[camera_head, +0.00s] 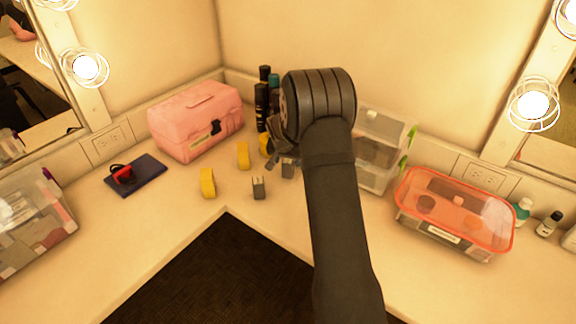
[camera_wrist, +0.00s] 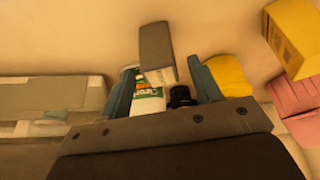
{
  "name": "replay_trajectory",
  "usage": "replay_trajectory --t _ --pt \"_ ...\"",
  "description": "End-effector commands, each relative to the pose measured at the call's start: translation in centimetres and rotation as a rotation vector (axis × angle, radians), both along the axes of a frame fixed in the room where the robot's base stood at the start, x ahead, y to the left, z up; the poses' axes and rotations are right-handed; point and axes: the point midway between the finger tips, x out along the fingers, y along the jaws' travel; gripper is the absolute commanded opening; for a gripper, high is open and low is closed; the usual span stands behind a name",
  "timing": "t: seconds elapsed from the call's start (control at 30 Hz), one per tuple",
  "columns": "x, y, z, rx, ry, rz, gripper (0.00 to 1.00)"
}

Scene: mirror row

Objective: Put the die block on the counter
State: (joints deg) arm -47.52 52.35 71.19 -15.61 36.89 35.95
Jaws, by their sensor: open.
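Several small blocks stand on the counter (camera_head: 150,235) between the pink case and my arm. None shows a clear die face, so I cannot tell which is the die block. A grey block (camera_head: 259,188) stands in front. Another grey block (camera_head: 288,169) is beside my gripper (camera_head: 280,155), partly hidden by it. Yellow blocks (camera_head: 207,183) stand to the left. In the wrist view my gripper (camera_wrist: 162,72) is open, with its fingers apart. A grey block (camera_wrist: 156,46) shows between and beyond the fingertips; contact cannot be told. A yellow block (camera_wrist: 296,36) is at the right.
A pink case (camera_head: 195,120) and dark bottles (camera_head: 262,95) stand behind. A dark blue pad (camera_head: 136,178) with a red object lies left. The front counter is clear.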

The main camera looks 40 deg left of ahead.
Motion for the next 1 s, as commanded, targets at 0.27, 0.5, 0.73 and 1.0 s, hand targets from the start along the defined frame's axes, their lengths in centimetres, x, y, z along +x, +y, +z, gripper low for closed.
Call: replay_trajectory --t 0.27,0.5,0.73,1.0 --pt "-1.8 -0.7 4.7 0.002 -0.001 0.0 0.58" --pt "-2.4 -1.1 6.3 0.0 0.0 0.001 0.58" --pt "-2.5 -1.1 6.4 0.0 0.0 0.0 0.58" --pt "-2.1 -1.0 5.5 -0.002 0.001 0.0 0.58"
